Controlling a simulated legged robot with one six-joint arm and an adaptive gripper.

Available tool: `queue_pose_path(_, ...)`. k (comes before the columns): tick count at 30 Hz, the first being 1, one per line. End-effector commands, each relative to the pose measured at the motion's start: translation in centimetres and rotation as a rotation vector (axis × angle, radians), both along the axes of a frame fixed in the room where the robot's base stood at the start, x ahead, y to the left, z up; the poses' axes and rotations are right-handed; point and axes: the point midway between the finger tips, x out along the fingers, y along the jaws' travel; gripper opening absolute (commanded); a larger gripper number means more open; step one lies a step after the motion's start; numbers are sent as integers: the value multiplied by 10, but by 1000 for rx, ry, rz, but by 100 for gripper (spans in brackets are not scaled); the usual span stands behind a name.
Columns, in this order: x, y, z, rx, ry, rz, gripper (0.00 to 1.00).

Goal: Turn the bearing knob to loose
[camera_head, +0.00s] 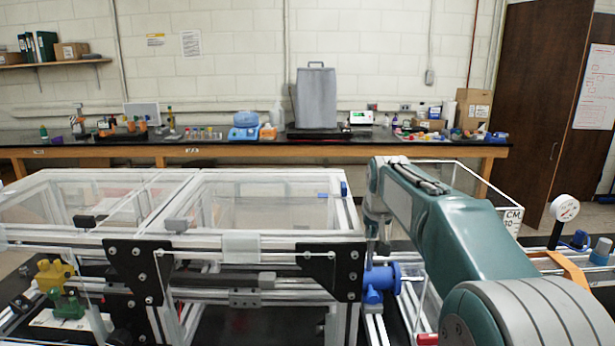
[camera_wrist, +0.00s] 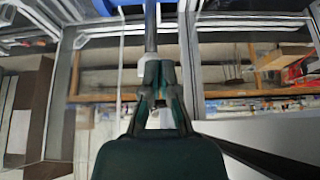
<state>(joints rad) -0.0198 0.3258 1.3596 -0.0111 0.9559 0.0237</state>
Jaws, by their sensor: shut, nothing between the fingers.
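My gripper (camera_wrist: 160,68) is shut and empty in the wrist view, its two dark green fingers drawn together. A grey rod (camera_wrist: 151,28) stands just beyond the fingertips; I cannot tell whether they touch it. A blue part (camera_wrist: 105,6) shows at the top edge of that view. In the head view my arm reaches in from the right and bends down at the frame's right corner. Below the bend is a blue fitting with a handle (camera_head: 381,280) on the frame. Which part is the bearing knob, and its setting, I cannot tell.
The extrusion frame (camera_head: 240,243) with clear panels fills the front left. A yellow knob (camera_head: 54,275) and a green knob (camera_head: 68,305) sit at lower left. A round gauge (camera_head: 565,208) stands at right. A cluttered bench (camera_head: 250,153) runs along the back wall.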

Motion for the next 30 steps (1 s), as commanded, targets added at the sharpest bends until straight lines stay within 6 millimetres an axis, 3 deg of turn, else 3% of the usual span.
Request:
queue_pose_path(6, 0, 0, -8, 0, 0, 0, 0)
queue_pose_path(30, 5, -2, -8, 0, 0, 0, 0)
